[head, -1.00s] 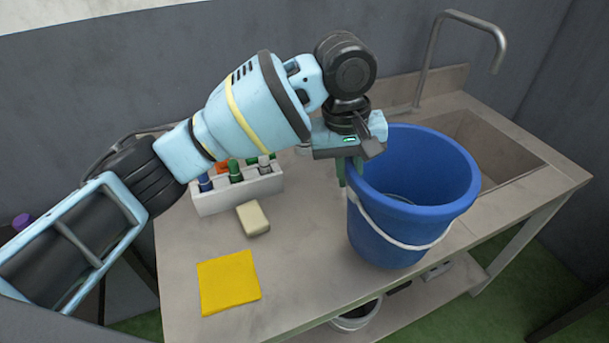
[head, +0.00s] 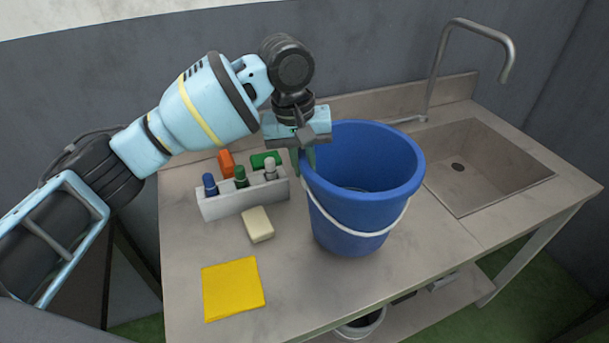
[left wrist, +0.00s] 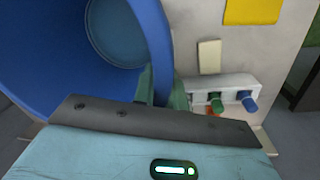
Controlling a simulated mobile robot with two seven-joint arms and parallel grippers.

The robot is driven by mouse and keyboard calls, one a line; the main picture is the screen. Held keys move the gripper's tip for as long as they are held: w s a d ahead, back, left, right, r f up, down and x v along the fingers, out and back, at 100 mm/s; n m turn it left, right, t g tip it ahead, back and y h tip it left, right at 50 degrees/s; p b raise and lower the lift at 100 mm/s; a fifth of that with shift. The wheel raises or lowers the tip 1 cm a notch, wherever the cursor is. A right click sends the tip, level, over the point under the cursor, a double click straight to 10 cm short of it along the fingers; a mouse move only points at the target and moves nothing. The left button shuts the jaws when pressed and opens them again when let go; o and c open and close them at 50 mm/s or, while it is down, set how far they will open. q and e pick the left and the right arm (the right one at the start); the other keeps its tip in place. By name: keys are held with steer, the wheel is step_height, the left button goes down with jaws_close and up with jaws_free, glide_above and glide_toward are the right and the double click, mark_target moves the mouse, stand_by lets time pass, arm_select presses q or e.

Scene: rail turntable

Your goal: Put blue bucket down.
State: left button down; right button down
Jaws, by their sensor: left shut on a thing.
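The blue bucket (head: 358,215) is upright over the middle of the counter (head: 290,295), left of the sink, its white handle hanging down at the front. I cannot tell whether its base touches the counter. My left gripper (head: 307,160) is shut on the left part of the bucket's rim, one finger on either side of the wall. The left wrist view shows the bucket's inside (left wrist: 45,50) and the left gripper's green fingers (left wrist: 163,88) at the rim. My right gripper is not in view.
A white caddy (head: 245,199) with several bottles stands left of the bucket. A pale soap bar (head: 257,224) and a yellow cloth (head: 233,288) lie in front of it. The sink (head: 490,165) with its tall tap (head: 435,70) is empty at right.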

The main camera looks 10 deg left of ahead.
arm_select(q)
steer(key=shift+f, duration=1.65)
steer(key=c, duration=1.4)
jaws_free()
steer(key=shift+f, duration=0.15)
steer(key=shift+c, duration=0.2)
step_height(320, 180, up, 12)
steer(key=a, duration=0.1)
steer(key=shift+s+a+p, duration=0.25)
steer(key=shift+a+p, duration=0.05)
steer(key=shift+p, duration=0.15)
